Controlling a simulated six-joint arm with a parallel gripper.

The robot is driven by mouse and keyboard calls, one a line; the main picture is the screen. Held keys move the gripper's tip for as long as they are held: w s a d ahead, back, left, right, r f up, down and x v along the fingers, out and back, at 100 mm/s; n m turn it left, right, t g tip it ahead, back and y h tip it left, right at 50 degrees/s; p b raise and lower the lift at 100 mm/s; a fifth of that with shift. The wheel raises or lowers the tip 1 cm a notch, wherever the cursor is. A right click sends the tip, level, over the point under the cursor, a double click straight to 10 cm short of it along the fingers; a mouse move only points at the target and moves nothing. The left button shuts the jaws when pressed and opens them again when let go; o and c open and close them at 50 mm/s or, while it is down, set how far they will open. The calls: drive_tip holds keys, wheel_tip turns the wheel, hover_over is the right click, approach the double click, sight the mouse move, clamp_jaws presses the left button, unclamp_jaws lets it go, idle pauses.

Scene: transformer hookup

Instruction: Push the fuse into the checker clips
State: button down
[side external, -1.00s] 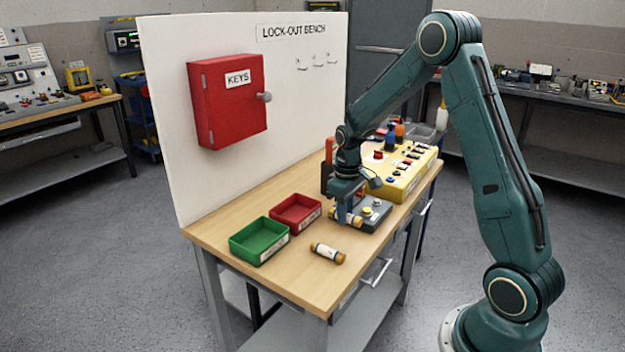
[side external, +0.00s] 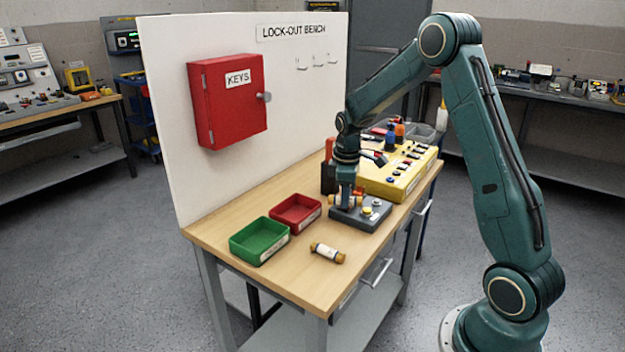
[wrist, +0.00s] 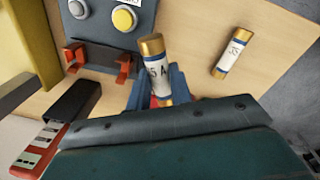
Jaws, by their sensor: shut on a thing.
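My gripper (side external: 346,194) is shut on a white fuse with brass ends (wrist: 154,68), marked "5 A" in the wrist view. The blue fingers (wrist: 153,88) grip its body. The dark grey checker (side external: 372,216) lies on the bench and has a yellow button and a grey one. Its two copper-red clips (wrist: 125,64) (wrist: 74,57) show in the wrist view. The held fuse appears beside the clips, right of them in that view, and not between them. In the side view the fuse (side external: 337,201) is at the checker's left end; its height above the checker is unclear.
A second fuse (side external: 327,253) lies on the bench (side external: 297,272) near the front; it also shows in the wrist view (wrist: 234,52). A green tray (side external: 260,240) and a red tray (side external: 296,212) stand left. A yellow panel (side external: 398,178) stands behind the checker.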

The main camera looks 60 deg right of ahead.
drive_tip(key=w+d+r+n+t, duration=0.2)
drive_tip(key=d+r+n, duration=0.4)
drive_tip(key=d+n, duration=0.3)
drive_tip(key=shift+w+d+n+y, duration=0.2)
drive_tip(key=shift+w+n+y, duration=0.1)
drive_tip(key=shift+n, duration=1.5)
drive_tip(key=shift+s, duration=0.1)
drive_tip(key=shift+f, duration=2.9)
drive_tip(key=shift+f, duration=1.9)
drive_tip(key=c, duration=1.2)
unclamp_jaws()
drive_tip(key=shift+o, duration=0.2)
